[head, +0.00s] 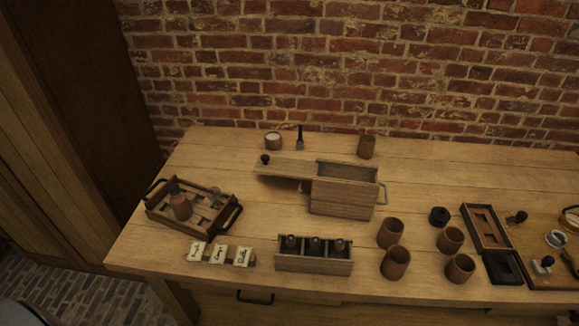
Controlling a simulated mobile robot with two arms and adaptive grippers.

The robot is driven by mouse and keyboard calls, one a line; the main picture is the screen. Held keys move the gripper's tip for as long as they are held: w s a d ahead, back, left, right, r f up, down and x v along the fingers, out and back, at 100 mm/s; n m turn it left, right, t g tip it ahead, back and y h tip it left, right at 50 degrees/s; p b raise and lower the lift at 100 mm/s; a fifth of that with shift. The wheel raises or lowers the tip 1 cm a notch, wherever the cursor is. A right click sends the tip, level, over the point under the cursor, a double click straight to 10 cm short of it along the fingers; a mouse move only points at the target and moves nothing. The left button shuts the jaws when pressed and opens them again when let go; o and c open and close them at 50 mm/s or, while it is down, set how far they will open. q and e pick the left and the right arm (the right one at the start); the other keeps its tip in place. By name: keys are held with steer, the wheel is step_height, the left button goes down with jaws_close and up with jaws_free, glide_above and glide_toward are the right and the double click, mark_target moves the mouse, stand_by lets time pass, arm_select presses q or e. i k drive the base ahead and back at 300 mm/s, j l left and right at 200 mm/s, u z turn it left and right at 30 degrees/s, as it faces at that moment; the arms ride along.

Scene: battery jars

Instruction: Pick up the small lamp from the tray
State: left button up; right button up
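A wooden tray (191,226) with black handles stands at the left end of the table. A brown clay jar (180,207) sits in it, tilted. A small pale, rounded thing (215,192) lies near the tray's back right side. It may be the small lamp, but it is too small to tell. Neither of my grippers is in view.
A wooden box (342,204) with a lid partly off stands mid-table. A rack (313,264) of dark bottles and several labelled cards (219,254) are in front. Several clay cups (390,233) and a dark case (487,228) are at right.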

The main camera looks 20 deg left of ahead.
mark_target(215, 194)
steer(key=u, duration=1.25)
steer(key=i+j+z, duration=0.15)
steer(key=j, duration=0.15)
steer(key=j+z, duration=0.2)
steer(key=i+j, duration=0.05)
steer(key=j, duration=0.05)
